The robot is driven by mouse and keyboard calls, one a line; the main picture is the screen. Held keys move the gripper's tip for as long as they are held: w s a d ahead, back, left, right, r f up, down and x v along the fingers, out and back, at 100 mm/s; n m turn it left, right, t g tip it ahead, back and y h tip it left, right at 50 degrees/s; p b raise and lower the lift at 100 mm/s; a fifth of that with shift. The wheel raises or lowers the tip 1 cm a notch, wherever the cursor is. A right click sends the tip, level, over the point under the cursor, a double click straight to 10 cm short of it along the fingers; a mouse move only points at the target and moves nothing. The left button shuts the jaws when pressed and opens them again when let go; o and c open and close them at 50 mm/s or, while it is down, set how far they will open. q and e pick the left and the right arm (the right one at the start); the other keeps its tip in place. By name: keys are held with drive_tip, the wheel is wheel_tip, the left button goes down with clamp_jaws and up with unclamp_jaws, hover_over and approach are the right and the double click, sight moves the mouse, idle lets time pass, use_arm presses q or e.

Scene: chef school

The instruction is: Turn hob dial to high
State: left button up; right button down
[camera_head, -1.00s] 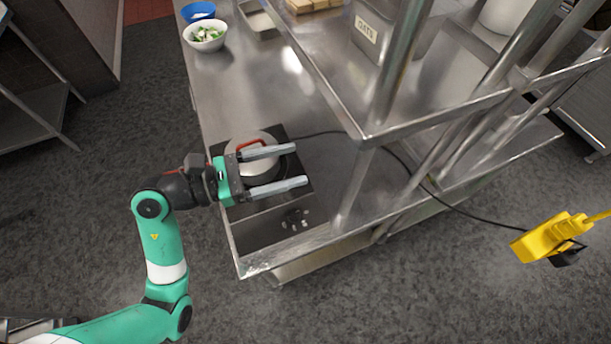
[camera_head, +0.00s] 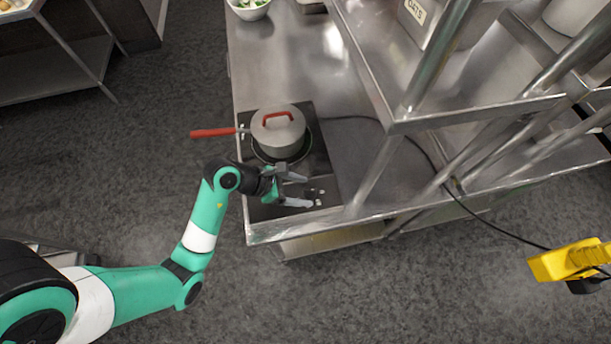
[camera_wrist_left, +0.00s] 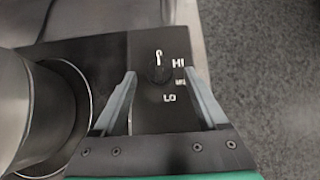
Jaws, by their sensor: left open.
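The hob dial (camera_wrist_left: 158,72) is a small dark knob on the black hob panel, seen in the left wrist view. A white mark shows at its upper edge, with white HI, a blurred middle label and LO to its right. My left gripper (camera_head: 308,191) is open over the front of the black hob (camera_head: 264,211). In the left wrist view its two fingers (camera_wrist_left: 158,73) stand apart on either side of the dial; I cannot tell whether they touch it. In the head view the dial is too small to make out clearly. My right gripper is not in view.
A lidded grey saucepan (camera_head: 278,138) with a red handle stands on the hob behind my gripper. Steel shelving with posts (camera_head: 375,175) rises to the right. A black cable (camera_head: 433,165) runs right. A yellow object (camera_head: 562,262) is at the far right.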

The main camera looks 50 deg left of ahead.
use_arm(q)
drive_tip(key=shift+x, duration=0.9)
clamp_jaws()
drive_tip(key=shift+r, duration=0.1)
